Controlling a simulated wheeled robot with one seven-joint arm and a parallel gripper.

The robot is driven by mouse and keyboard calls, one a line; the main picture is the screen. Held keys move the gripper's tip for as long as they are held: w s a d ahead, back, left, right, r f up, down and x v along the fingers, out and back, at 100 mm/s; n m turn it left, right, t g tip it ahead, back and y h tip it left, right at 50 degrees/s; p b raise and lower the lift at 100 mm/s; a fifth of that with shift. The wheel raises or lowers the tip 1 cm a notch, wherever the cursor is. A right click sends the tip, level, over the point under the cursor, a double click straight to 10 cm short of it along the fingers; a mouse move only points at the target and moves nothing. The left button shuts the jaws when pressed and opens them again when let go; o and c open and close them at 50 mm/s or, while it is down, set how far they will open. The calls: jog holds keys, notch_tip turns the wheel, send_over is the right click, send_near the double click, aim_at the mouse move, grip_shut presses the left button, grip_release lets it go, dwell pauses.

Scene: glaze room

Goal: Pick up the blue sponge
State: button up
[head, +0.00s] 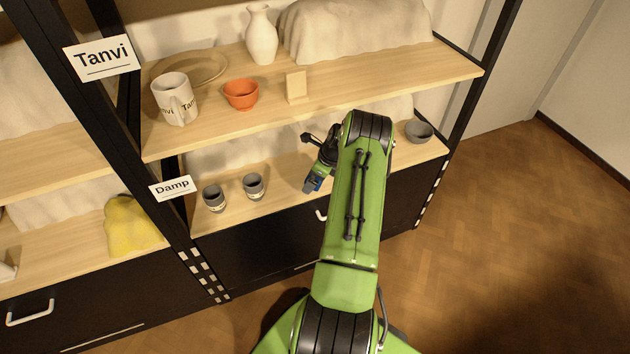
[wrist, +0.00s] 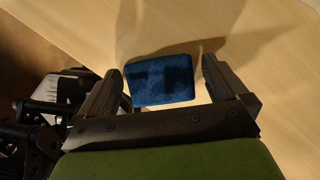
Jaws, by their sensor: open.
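The blue sponge (wrist: 160,80) shows in the wrist view as a dark blue block on the pale wooden shelf board. My gripper (wrist: 161,70) is open, with one finger to the left of the sponge and one to the right. The left finger looks very close to the sponge's edge; a gap shows on the right. I cannot tell whether either finger touches it. In the head view my gripper (head: 317,175) is at the lower shelf, partly hidden by my green arm, with a small blue patch at its tip.
The lower shelf (head: 284,190) holds two grey cups (head: 214,198) (head: 253,186) to the left and a grey bowl (head: 419,132) to the right. The upper shelf (head: 340,92) overhangs, carrying a mug (head: 175,99), an orange bowl (head: 241,95) and a vase (head: 261,36). A yellow cloth-like lump (head: 131,225) lies left.

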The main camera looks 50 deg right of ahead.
jog(key=c, duration=1.1)
jog(key=shift+o, duration=0.2)
jog(key=shift+r, duration=0.1)
jog(key=shift+r, duration=0.25)
notch_tip(320, 180, up, 4)
jog(key=shift+f+p, duration=0.2)
jog(key=shift+p, duration=0.9)
jog(key=s+d+p, duration=0.3)
jog(key=s+d, duration=0.1)
jog(key=s, duration=1.3)
jog(key=shift+s+d+f, duration=0.2)
jog(key=shift+s+f, duration=0.05)
jog(key=shift+f, duration=0.1)
